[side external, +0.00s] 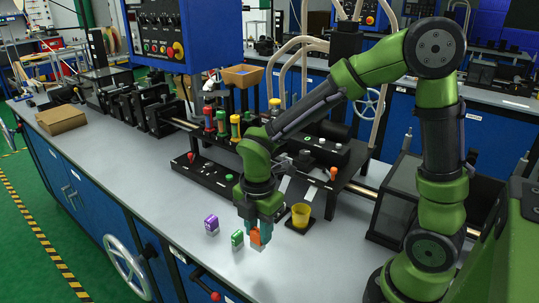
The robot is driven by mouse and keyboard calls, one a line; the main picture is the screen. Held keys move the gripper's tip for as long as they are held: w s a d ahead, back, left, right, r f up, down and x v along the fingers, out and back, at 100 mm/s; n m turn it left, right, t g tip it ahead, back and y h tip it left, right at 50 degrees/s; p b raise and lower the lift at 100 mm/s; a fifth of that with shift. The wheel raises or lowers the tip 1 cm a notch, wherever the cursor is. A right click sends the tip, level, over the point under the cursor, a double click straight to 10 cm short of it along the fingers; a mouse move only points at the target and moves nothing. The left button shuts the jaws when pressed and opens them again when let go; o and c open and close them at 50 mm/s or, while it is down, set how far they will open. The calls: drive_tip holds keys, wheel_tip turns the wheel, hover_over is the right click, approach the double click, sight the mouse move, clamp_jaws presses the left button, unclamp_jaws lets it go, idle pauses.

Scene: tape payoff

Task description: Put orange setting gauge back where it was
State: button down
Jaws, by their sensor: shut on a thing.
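The orange setting gauge (256,236) is a small orange block in the side external view, low over the front part of the grey bench. My gripper (258,230) points down and is shut on it. The gripper's teal fingers cover the gauge's upper part. I cannot tell whether the gauge's underside touches the bench. A green block (237,239) stands just to the left of the gauge, and a purple block (211,225) stands farther left.
A yellow cup (301,215) stands on a black pad right of my gripper. Behind is a black fixture (205,175) with several coloured cylinders. A cardboard box (61,119) lies at the far left. The bench between box and purple block is clear.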

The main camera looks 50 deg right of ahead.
sight(260, 249)
drive_tip(key=shift+f, duration=3.15)
drive_tip(key=shift+f, duration=0.1)
drive_tip(key=c, duration=0.8)
unclamp_jaws()
